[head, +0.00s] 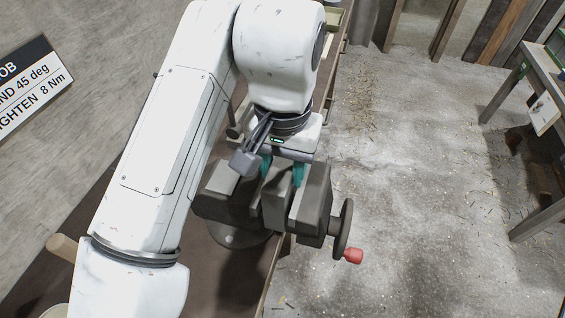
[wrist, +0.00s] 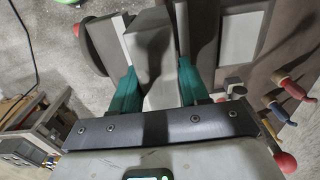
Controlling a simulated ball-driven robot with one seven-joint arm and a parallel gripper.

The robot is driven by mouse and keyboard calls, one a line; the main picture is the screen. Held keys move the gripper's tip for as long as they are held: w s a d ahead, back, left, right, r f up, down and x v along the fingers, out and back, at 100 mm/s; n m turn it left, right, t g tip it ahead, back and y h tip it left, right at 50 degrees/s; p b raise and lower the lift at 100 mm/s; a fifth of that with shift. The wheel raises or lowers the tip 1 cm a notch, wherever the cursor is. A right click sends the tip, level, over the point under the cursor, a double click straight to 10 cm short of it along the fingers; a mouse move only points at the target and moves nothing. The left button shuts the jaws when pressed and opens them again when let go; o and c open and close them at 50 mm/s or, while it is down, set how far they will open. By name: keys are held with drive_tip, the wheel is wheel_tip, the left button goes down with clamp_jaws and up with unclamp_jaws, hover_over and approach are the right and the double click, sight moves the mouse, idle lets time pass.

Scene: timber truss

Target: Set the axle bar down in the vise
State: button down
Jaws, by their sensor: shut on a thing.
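The grey vise (head: 315,205) stands at the bench edge, with a handwheel and red knob (head: 353,256) on its right. My gripper (head: 283,178) points down over it, its two teal fingers reaching between the vise jaws. In the wrist view my gripper (wrist: 157,82) is shut on a grey, block-like piece (wrist: 152,60), which appears to be the axle bar. In the head view this bar (head: 274,205) sits between the jaws, its lower end hidden. I cannot tell if it touches the vise bottom. Vise jaws (wrist: 103,45) flank it in the wrist view.
The brown bench (head: 232,285) runs under the vise, partly hidden by my arm. Several coloured-handled tools (wrist: 290,88) lie right of the vise in the wrist view. A sign (head: 30,85) is at left. Open concrete floor (head: 400,180) lies right of the bench.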

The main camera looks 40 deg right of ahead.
drive_tip(key=shift+f, duration=0.35)
idle(0.3)
drive_tip(key=shift+c, duration=2.4)
unclamp_jaws()
wheel_tip(320, 180, up, 11)
drive_tip(key=shift+f, duration=0.1)
